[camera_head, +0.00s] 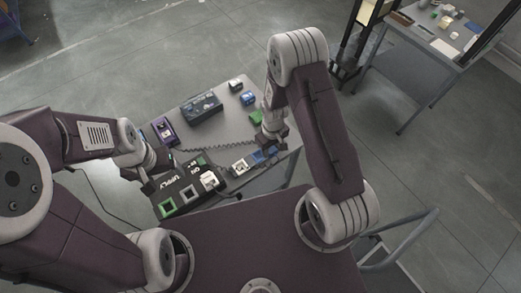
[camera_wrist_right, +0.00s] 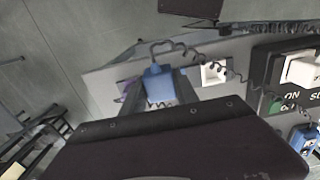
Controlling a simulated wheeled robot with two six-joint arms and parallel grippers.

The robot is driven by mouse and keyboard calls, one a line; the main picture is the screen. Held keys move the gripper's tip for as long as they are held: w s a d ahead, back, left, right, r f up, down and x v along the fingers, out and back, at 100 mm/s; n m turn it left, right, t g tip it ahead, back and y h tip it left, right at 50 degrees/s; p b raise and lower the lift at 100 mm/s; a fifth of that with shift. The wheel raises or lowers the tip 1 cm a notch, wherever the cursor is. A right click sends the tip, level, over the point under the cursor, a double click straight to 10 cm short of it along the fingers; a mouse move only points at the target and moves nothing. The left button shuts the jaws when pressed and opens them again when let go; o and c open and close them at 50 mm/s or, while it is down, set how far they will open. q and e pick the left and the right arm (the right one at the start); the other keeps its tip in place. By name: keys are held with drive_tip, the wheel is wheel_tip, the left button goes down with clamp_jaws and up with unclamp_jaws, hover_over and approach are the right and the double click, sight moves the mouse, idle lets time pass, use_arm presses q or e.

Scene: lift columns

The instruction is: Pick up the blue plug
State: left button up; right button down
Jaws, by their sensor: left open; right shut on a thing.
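The blue plug (camera_wrist_right: 157,84) sits between the fingers of my right gripper (camera_wrist_right: 157,92) in the right wrist view, and a dark coiled cord runs from it. My right gripper is shut on it. In the head view my right gripper (camera_head: 268,138) points down at the right part of the table, with the blue plug (camera_head: 259,158) just below it. I cannot tell whether the plug is clear of the surface. My left gripper (camera_head: 148,180) is open and empty, at the left edge of the black panel.
The grey table (camera_head: 228,124) holds a black panel (camera_head: 186,188) with lettering and sockets, a white socket block (camera_head: 240,167) beside the plug, a dark box (camera_head: 202,108), a purple device (camera_head: 164,130) and a green block (camera_head: 255,117). Another table (camera_head: 425,45) stands far right.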

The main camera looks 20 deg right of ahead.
drive_tip(key=s+d+r+b, duration=0.1)
drive_tip(key=s+d+r, duration=0.2)
drive_tip(key=s+d, duration=0.1)
drive_tip(key=shift+s+d+r, duration=0.2)
drive_tip(key=shift+d+r, duration=0.1)
drive_tip(key=shift+r, duration=0.05)
drive_tip(key=shift+r, duration=0.1)
